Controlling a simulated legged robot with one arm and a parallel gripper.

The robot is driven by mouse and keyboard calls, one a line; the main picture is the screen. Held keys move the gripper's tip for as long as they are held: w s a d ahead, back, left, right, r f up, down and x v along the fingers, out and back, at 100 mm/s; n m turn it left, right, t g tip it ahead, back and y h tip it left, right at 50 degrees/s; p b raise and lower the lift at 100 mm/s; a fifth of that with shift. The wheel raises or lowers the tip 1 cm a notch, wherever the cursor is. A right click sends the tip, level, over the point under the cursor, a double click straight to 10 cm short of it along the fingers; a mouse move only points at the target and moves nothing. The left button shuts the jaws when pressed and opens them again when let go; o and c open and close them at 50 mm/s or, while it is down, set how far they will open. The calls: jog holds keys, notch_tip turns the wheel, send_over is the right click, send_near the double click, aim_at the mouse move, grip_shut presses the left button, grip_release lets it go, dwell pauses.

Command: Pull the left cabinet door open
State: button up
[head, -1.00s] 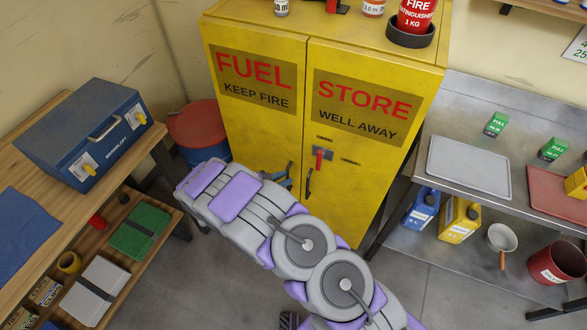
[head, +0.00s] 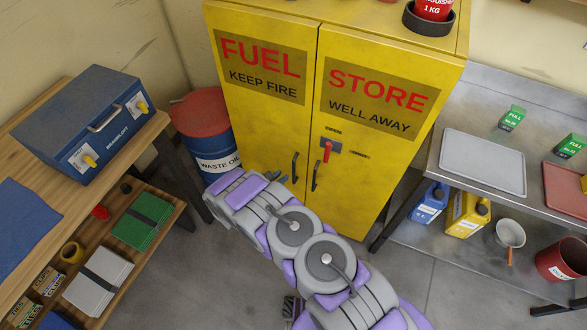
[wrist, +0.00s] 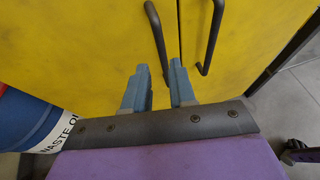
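The yellow cabinet's left door (head: 262,110) is shut, flush with the right door (head: 365,120). Its dark bar handle (head: 294,167) is near the door seam; it also shows in the wrist view (wrist: 155,35). My gripper (wrist: 159,72) is open, with two blue fingers apart. In the wrist view the handle's lower end appears in line with the gap between the fingers; whether they touch it I cannot tell. In the head view the fingers are mostly hidden behind my wrist. The right door's handle (wrist: 211,40) stands to the right of the fingers.
A red lever (head: 327,150) sits on the right door. A blue waste drum (head: 208,140) stands left of the cabinet. A wooden bench (head: 155,130) is at left, a metal bench (head: 435,175) at right. Grey floor is clear before the cabinet.

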aim_at(294, 167)
jog(key=b+x, duration=0.2)
jog(key=x, duration=0.7)
jog(key=shift+w+d+f, duration=0.15)
jog(key=shift+w+d, duration=0.05)
jog(key=shift+w, duration=0.05)
grip_shut()
jog(key=shift+a, duration=0.1)
